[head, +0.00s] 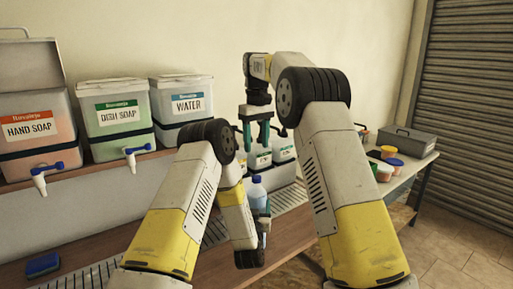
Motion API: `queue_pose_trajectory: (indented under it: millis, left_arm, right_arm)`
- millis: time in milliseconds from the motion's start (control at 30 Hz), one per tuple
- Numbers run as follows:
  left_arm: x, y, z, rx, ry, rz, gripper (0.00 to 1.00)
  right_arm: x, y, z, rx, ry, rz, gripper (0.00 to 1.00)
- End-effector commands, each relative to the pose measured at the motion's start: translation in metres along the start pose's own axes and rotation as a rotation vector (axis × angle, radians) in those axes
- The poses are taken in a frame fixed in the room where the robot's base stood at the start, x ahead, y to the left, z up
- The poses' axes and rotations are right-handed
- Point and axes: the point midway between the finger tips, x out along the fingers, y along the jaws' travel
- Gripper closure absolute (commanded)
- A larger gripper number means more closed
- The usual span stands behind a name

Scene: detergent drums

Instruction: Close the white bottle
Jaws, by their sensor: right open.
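A small pale bottle (257,193) with a bluish top stands upright in the middle of the head view. I cannot tell for sure that it is the white bottle. My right gripper (257,140) points down above it, with its green fingers apart and a clear gap to the bottle. My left arm reaches down on the bottle's left. My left gripper (266,212) is mostly hidden beside the bottle's lower part, and its grip does not show clearly.
Drums labelled hand soap (30,130), dish soap (118,118) and water (186,104) stand on a raised shelf, with blue taps. White containers (283,150) with green labels are behind my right gripper. A blue sponge (43,265) lies at lower left. A grey toolbox (408,142) stands at right.

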Motion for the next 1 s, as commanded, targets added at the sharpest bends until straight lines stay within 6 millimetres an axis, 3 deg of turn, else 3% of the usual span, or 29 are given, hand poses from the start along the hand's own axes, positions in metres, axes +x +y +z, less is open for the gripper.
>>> queue_pose_trajectory:
  millis: [133, 167, 267, 667, 1000]
  left_arm:
    - [0.0, 0.0, -0.001, 0.0, 0.001, 0.0, 1.0]
    - [0.0, 0.0, -0.001, 0.0, 0.001, 0.0, 0.28]
    - [0.0, 0.0, 0.0, 0.0, 0.001, 0.0, 0.08]
    - [-0.007, 0.0, 0.0, 0.0, -0.001, 0.001, 0.08]
    - [-0.062, 0.001, 0.001, 0.0, -0.003, 0.002, 0.08]
  right_arm:
    - [0.0, 0.0, 0.0, 0.0, 0.0, 0.0, 0.45]
    - [0.0, 0.0, 0.0, 0.0, 0.0, 0.0, 0.45]
    - [0.0, 0.0, 0.0, 0.0, 0.0, 0.0, 0.45]
    - [0.001, 0.0, 0.0, 0.0, 0.0, 0.0, 0.45]
    - [0.001, 0.0, 0.0, 0.0, 0.0, 0.0, 0.45]
